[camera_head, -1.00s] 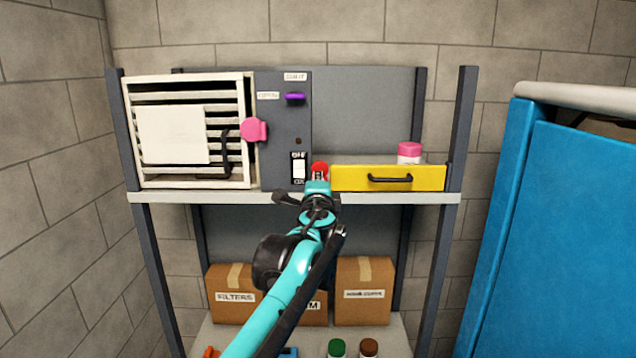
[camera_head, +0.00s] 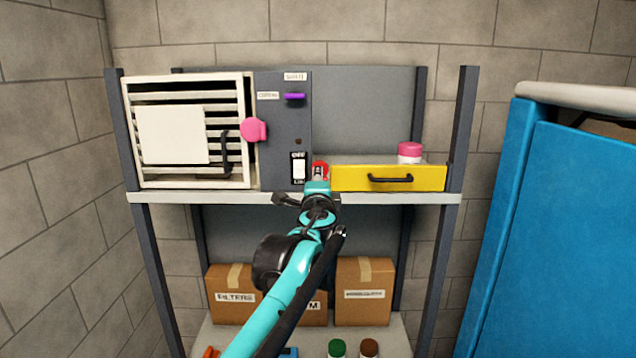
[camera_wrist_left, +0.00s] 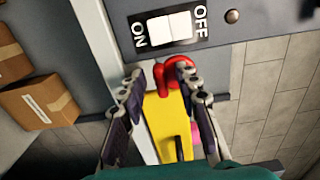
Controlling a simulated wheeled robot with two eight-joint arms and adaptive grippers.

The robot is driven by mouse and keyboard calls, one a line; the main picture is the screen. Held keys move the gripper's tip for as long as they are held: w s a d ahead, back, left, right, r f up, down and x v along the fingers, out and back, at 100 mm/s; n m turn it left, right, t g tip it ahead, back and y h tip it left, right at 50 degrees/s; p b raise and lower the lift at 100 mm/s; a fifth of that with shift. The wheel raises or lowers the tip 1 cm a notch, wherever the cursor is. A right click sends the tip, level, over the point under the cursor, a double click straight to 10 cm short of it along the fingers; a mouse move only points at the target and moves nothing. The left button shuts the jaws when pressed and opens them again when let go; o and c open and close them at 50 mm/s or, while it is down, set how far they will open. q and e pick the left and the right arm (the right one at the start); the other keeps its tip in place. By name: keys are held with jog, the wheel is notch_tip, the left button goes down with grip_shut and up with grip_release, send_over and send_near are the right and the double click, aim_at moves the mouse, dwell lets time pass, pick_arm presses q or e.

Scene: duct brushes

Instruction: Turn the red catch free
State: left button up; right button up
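The red catch (camera_wrist_left: 172,74) is a small curved piece beside the switch panel, at the left end of the yellow drawer (camera_head: 388,178). In the head view the red catch (camera_head: 320,168) is partly covered by my left gripper (camera_head: 318,180). In the left wrist view my left gripper (camera_wrist_left: 162,82) is open, with one finger on each side of the catch. The right finger overlaps the catch's edge in the picture; I cannot tell whether it touches. My right gripper is not in view.
A white ON/OFF switch (camera_head: 298,168) is just left of the catch. A louvred door with a pink knob (camera_head: 254,130) and a purple handle (camera_head: 294,96) are left and above. A pink-lidded jar (camera_head: 409,153) stands behind the drawer. Boxes (camera_head: 363,290) sit below.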

pick_arm(q)
jog(key=s, duration=1.2)
jog(key=s+a+f+n+g+y+b, duration=0.1)
jog(key=s+a+f+n+g+b, duration=0.15)
jog(key=a+f+b, duration=0.6)
jog(key=s+a+f+n+g+y+b, duration=0.1)
jog(key=s+a+f+n+y+b, duration=0.2)
jog(key=f, duration=1)
jog(key=s+a+f+n+g+b, duration=0.2)
jog(key=s+a+f+n+b, duration=0.25)
jog(key=f, duration=0.55)
jog(key=s+f+n+g+h+b, duration=0.1)
jog(key=s+f+b, duration=0.4)
jog(key=f, duration=0.8)
jog(key=s+a+f+n+g+h+b, duration=0.1)
jog(key=s+f+n+b, duration=0.3)
jog(key=f, duration=0.8)
jog(key=s+f+n+g+h+b, duration=0.2)
jog(key=s+f+b, duration=0.6)
jog(key=f, duration=0.5)
jog(key=shift+s+a+f+n+g, duration=0.2)
jog(key=shift+s+f+n+g, duration=0.2)
jog(key=shift+g, duration=0.35)
jog(key=shift+w+r, duration=0.1)
